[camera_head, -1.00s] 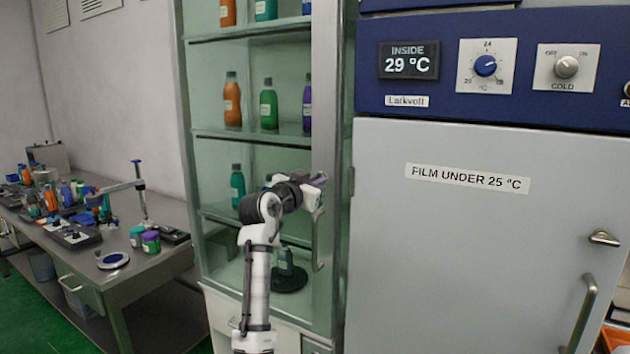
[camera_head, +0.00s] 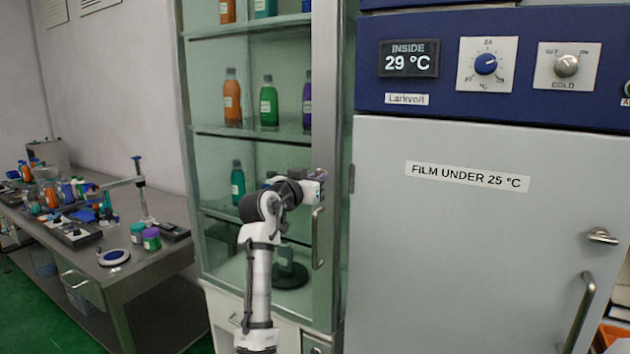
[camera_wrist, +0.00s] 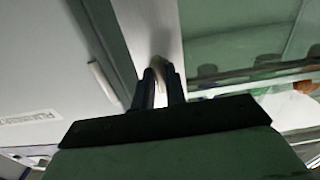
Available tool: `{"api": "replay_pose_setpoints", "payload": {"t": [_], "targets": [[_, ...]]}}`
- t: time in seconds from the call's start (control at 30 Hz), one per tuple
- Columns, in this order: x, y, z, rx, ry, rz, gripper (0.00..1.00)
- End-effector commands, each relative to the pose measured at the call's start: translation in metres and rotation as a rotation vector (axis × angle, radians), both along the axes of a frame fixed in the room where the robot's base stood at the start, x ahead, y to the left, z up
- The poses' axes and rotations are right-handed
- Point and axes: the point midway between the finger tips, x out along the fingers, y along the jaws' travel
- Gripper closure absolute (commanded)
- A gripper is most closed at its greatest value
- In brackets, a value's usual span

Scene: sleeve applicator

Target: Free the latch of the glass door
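The glass door (camera_head: 225,150) of the tall cabinet appears closed, with bottles visible behind it. Its pale right frame (camera_head: 325,100) carries a vertical bar handle (camera_head: 318,238). My gripper (camera_head: 319,176) is at this frame, just above the handle. In the wrist view, the two dark fingers of my gripper (camera_wrist: 160,78) point at the pale frame (camera_wrist: 150,25). A small pale piece (camera_wrist: 160,64), perhaps the latch, shows at the fingertips, partly between them. I cannot tell whether the fingers touch it. In the head view my gripper hides the latch area.
A grey cold cabinet (camera_head: 450,260) with a blue control panel (camera_head: 450,105) stands close on the right; its display reads 29 °C. A workbench (camera_head: 120,275) with bottles and small devices is on the left. A dark round stand (camera_head: 290,276) is in the cabinet's lower part.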

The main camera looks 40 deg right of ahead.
Motion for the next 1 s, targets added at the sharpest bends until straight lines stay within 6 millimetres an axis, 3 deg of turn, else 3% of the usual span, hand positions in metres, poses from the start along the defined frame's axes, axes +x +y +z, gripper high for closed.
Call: {"api": "replay_pose_setpoints", "payload": {"t": [0.03,0.13,0.53,1.0], "targets": [[0.000,0.000,0.000,0.001,0.000,0.000,0.80],[0.000,0.000,0.000,0.001,-0.001,0.000,0.67],[-0.003,0.009,-0.002,-0.001,-0.003,0.002,0.67],[-0.040,0.099,-0.003,0.001,-0.004,0.003,0.67]]}}
